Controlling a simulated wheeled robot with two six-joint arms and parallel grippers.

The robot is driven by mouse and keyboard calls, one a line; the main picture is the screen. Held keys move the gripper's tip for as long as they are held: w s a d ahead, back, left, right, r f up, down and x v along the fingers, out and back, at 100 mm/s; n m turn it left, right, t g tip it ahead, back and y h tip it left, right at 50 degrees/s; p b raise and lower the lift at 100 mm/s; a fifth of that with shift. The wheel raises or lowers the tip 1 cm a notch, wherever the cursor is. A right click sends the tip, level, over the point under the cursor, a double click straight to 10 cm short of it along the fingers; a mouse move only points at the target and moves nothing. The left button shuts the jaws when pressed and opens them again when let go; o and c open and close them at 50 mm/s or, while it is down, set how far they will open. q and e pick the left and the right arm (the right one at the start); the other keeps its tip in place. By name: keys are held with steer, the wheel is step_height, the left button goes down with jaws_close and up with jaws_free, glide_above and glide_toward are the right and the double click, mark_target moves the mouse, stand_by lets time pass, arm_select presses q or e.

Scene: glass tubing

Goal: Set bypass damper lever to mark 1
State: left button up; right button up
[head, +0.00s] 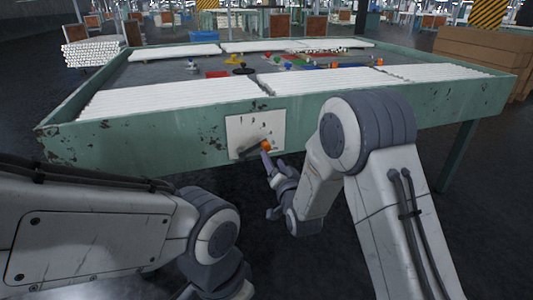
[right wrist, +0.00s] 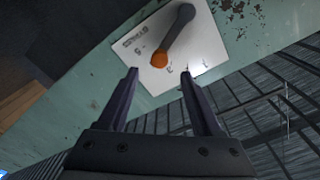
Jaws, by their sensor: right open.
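The bypass damper lever is a dark grey arm with an orange knob (head: 265,145), mounted on a pale plate (head: 246,126) on the green table's front side. In the right wrist view the lever (right wrist: 178,35) runs from its round pivot to the orange knob (right wrist: 160,58). The plate (right wrist: 207,48) carries small printed marks, too small to read surely. My right gripper (head: 266,184) is open. In its wrist view the fingertips (right wrist: 160,70) stand apart on either side of the knob's line, with the knob seemingly just beyond them; contact cannot be told. My left gripper is out of view.
The green table (head: 400,117) has chipped paint and carries rows of white tubes (head: 165,92) and small coloured parts. Cardboard boxes (head: 485,50) stand at the right, and a stack of white tubes (head: 93,52) at the back left. The floor before the table is dark.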

mark_target(267, 149)
steer(key=b+x, duration=0.1)
steer(key=x, duration=0.7)
steer(key=shift+w+a, duration=0.1)
steer(key=shift+w, duration=0.1)
jaws_close()
stand_by(1.1)
